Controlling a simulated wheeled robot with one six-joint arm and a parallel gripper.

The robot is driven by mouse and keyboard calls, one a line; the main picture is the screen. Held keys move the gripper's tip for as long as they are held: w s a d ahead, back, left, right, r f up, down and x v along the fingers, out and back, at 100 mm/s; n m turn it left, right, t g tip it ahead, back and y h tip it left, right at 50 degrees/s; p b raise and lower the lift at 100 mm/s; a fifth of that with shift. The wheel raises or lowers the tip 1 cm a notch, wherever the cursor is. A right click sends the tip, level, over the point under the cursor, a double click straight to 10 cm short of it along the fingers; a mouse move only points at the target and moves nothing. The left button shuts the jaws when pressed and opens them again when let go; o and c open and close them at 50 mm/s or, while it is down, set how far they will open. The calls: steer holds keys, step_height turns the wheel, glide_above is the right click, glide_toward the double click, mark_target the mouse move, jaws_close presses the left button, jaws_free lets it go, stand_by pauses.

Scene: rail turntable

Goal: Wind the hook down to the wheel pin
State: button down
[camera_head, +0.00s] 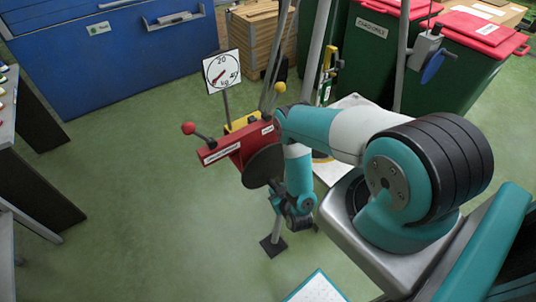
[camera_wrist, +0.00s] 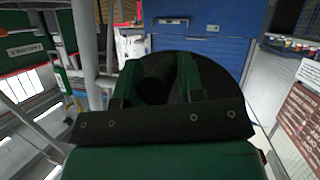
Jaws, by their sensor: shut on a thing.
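A dark round disc (camera_head: 264,166) is mounted on the side of a red box (camera_head: 238,147) on a stand. In the head view, my gripper (camera_head: 284,200) is close to the disc's lower right edge. In the wrist view, my gripper (camera_wrist: 158,80) is shut on a dark, rounded handle (camera_wrist: 154,84) between its green fingers, in front of the dark disc (camera_wrist: 224,85). A white dial (camera_head: 221,72) marked 20 and 40 stands behind the box. I cannot make out the hook or the wheel pin for certain.
Red-knobbed lever (camera_head: 188,128) sticks out from the box's left end. Grey posts stand close behind my arm. A grey unit with a blue disc (camera_head: 433,67) is on the right, before red-lidded bins (camera_head: 483,40). Open green floor (camera_head: 150,215) lies to the left.

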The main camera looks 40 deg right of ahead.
steer(key=shift+d+r+n+h+b, duration=0.1)
steer(key=shift+d+n+h+b, duration=0.3)
steer(key=shift+d+h+b, duration=0.15)
steer(key=shift+d, duration=0.15)
steer(key=shift+s+d+r+n+h+b, duration=0.1)
steer(key=shift+d+r+n+h+b, duration=0.2)
steer(key=shift+d+n+h+b, duration=0.4)
steer(key=shift+d+t, duration=0.2)
steer(key=shift+t, duration=0.1)
steer(key=shift+d+r+n+h+b, duration=0.3)
steer(key=shift+d+r+n+h, duration=0.2)
steer(key=shift+d+n, duration=0.3)
steer(key=shift+t, duration=0.3)
